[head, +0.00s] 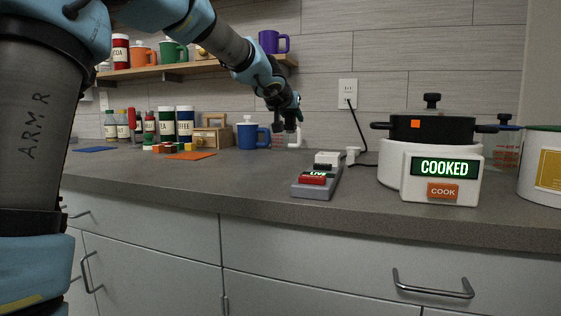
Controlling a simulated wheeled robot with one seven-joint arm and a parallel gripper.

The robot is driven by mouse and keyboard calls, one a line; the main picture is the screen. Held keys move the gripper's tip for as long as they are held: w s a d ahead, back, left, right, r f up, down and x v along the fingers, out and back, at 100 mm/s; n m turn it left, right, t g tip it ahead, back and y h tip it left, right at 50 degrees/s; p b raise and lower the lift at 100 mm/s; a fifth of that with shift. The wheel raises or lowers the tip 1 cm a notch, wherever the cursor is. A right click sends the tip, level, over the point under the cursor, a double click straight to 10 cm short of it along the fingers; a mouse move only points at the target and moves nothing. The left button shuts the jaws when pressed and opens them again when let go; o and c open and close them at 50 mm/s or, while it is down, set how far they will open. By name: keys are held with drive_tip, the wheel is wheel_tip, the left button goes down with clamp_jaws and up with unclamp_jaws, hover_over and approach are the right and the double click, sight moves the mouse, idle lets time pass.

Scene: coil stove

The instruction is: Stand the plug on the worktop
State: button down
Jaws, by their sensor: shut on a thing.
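My gripper (292,128) hangs over the back of the worktop (240,184), right of the blue mug. It is shut on a small white thing, which looks like the plug (295,140). The plug shows just below and beside the dark fingers. Its prongs are too small to make out, and I cannot tell if its lower end touches the worktop.
A white corded piece (352,155) stands by the wall cord below the outlet (347,92). The cooker (440,185) reads COOKED and bears a black pot (432,128). The blue mug (247,135) stands close left of my gripper. The front worktop left of the switch block is clear.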

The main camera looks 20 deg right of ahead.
wheel_tip(320, 180, down, 9)
drive_tip(key=b, duration=0.5)
drive_tip(key=shift+b, duration=0.35)
drive_tip(key=shift+f, duration=0.1)
drive_tip(key=c, duration=0.6)
unclamp_jaws()
